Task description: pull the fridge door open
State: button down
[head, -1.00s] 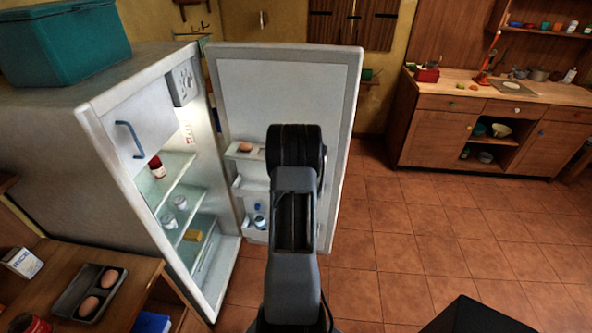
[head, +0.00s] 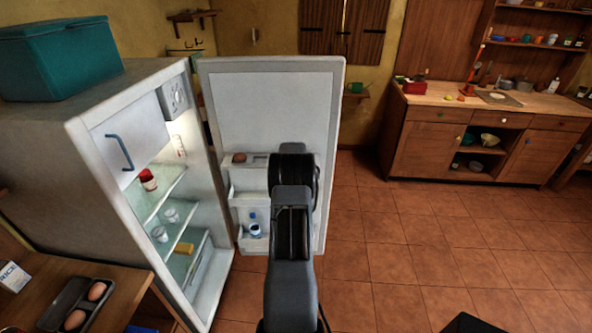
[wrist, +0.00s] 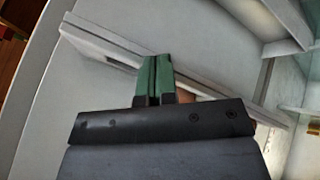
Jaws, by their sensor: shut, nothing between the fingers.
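The white fridge door (head: 275,110) stands wide open, swung to the right of the fridge body (head: 100,125), with its inner side and shelves facing me. In the head view my arm covers part of the door, and my gripper's fingers are hidden behind it. In the wrist view my gripper (wrist: 154,76) is shut and empty, its green fingertips pressed together. The fingers are in front of a white door shelf (wrist: 105,48); I cannot tell whether they touch it.
A teal box (head: 60,50) sits on the fridge. Food stands on the fridge shelves. A wooden table (head: 60,268) with an egg tray (head: 72,295) is at the lower left. A wooden counter (head: 430,140) stands at the far right. The tiled floor (head: 410,235) between is clear.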

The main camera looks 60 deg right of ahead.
jog(key=shift+s+a, duration=0.1)
jog(key=shift+s, duration=0.05)
jog(key=s+a+r+b, duration=0.4)
jog(key=s+a+r, duration=0.1)
jog(key=s+r, duration=0.3)
dwell(0.6)
